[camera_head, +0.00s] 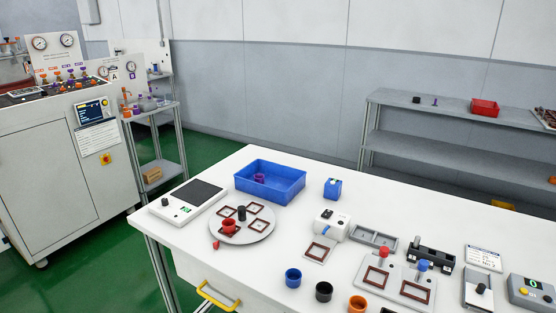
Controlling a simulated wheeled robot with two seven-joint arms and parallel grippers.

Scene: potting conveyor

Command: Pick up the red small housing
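A small red round cup-like piece, which looks like the red small housing (229,227), sits on the round grey turntable (259,233) on the white table. It stands upright over one of the turntable's dark red square frames, beside the black centre knob (241,213). Neither of my grippers shows in the head view, so their state and place cannot be seen.
A blue bin (290,194) with a purple piece (259,179) stands behind the turntable, and a scale (179,213) lies left. Blue (293,277), black (323,291) and orange (357,304) cups stand at the front edge. Fixtures with red frames (376,279) fill the right.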

